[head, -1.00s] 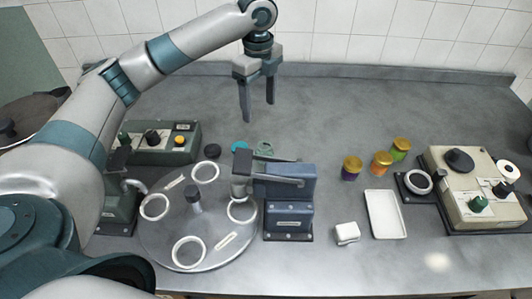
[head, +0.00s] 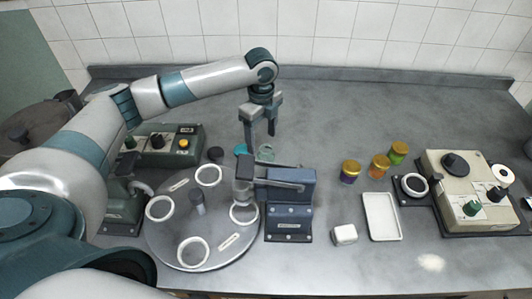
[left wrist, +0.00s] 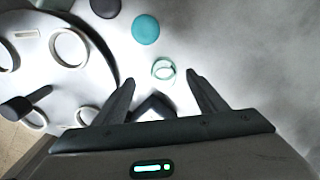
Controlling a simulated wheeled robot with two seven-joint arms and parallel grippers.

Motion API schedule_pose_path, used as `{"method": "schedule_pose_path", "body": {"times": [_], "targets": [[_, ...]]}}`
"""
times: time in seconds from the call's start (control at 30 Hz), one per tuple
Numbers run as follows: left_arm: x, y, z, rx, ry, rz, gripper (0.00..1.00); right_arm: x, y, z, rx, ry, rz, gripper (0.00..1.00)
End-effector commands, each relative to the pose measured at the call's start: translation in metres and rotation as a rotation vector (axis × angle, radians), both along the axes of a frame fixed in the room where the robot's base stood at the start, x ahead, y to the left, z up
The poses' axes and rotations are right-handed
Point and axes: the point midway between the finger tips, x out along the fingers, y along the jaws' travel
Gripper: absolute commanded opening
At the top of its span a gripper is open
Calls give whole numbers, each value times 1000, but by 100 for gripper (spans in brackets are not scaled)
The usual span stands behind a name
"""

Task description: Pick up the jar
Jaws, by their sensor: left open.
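A small clear greenish glass jar (head: 265,153) stands open on the grey bench behind the blue device. In the left wrist view the jar (left wrist: 163,69) shows its round rim, just beyond and between my fingertips. My left gripper (head: 260,138) is open, points down and is empty, above and close to the jar. Its two fingers also show in the left wrist view (left wrist: 160,78), one on each side of the jar. Three filled jars with gold lids, purple (head: 350,171), orange (head: 379,166) and green (head: 398,152), stand further right. My right gripper is out of view.
A teal disc (head: 240,150) and a dark disc (head: 215,154) lie left of the glass jar. The round turntable (head: 215,257) and the blue device (head: 290,187) stand in front. A control box (head: 158,157) is at left. The bench behind and right is clear.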

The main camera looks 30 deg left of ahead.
Motion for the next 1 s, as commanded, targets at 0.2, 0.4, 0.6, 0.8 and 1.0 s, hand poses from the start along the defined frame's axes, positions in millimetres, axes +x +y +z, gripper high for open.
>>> {"method": "schedule_pose_path", "body": {"times": [0.2,0.4,0.6,0.8,1.0], "targets": [[0,0,-13,0,0,-1,65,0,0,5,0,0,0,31],[0,0,-14,0,-1,-1,65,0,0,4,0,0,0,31],[0,-2,-16,-1,0,-1,65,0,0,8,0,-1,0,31],[2,-10,-33,0,3,-1,65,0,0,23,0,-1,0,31],[3,-12,-58,0,2,0,65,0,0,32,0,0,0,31]]}}
